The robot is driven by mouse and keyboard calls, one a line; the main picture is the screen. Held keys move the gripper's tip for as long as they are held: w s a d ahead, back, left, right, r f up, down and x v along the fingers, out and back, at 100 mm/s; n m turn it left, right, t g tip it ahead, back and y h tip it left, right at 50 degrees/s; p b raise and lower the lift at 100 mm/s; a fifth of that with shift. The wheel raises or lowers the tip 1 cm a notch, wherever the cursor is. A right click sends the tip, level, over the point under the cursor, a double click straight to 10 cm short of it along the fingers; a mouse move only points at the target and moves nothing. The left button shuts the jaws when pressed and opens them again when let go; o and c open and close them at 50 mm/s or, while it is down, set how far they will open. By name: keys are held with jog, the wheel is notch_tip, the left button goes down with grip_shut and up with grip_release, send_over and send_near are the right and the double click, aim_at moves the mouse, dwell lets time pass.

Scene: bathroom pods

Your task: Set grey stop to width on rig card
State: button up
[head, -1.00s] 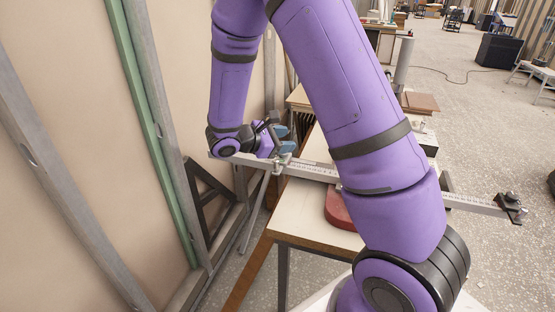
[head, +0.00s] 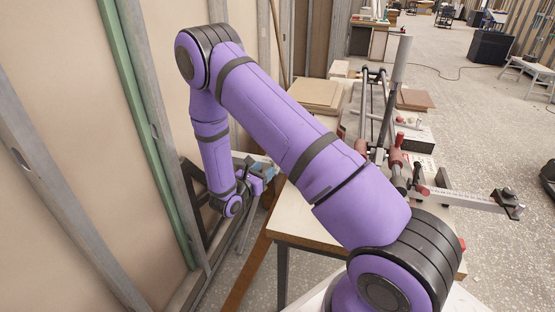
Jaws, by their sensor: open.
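A pale rail with scale marks (head: 465,198) crosses the bench and sticks out past its right side. A dark end block with a knob (head: 508,203) sits at the rail's right end. My purple arm covers the rail's middle. I cannot make out the grey stop clearly; it may be hidden near my gripper or behind my arm. No readable rig card shows.
The bench (head: 292,222) carries a rig with two bars, red-tipped handles (head: 397,142) and a tall grey post (head: 392,90). Tan boards (head: 316,94) lie at the back. A studded wall with a green strip (head: 150,130) stands close on the left.

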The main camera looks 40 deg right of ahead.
jog(key=x, duration=0.8)
jog(key=shift+w+d, duration=0.1)
jog(key=shift+d, duration=0.1)
